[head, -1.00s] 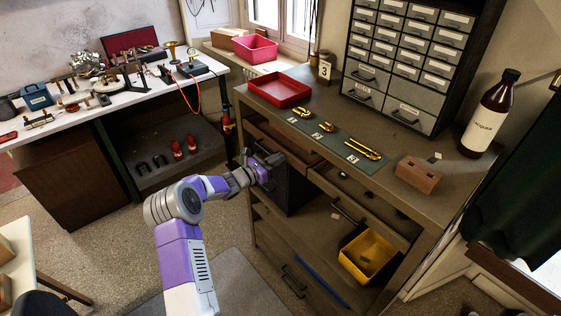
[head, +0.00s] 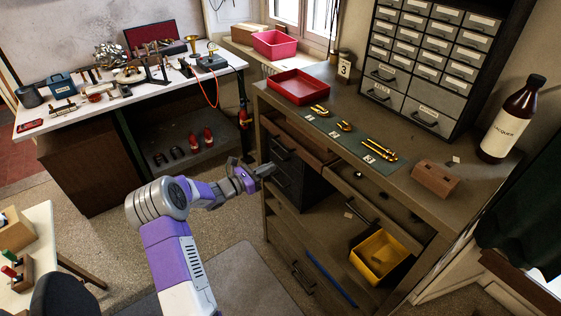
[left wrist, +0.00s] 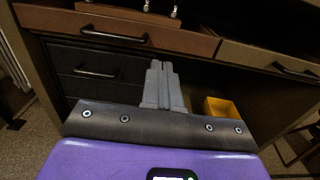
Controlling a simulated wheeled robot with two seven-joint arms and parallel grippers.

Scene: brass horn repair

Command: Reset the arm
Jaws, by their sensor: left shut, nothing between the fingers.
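My left arm comes in from the bottom of the head view. Its left gripper (head: 266,171) is shut and empty, in the air in front of the dark drawer unit (head: 290,172) under the workbench. In the left wrist view the gripper's two fingers (left wrist: 161,72) lie together, pointing toward the drawer fronts. The fingers appear apart from the drawer handle (left wrist: 97,73). My right gripper is not in view.
The workbench (head: 330,98) has an open brown drawer (head: 300,140) and another partly open drawer (head: 365,205). A yellow bin (head: 381,256) stands on its lower shelf. A red tray (head: 298,87), brass parts and a bottle (head: 512,120) stand on top. Floor space left of it is clear.

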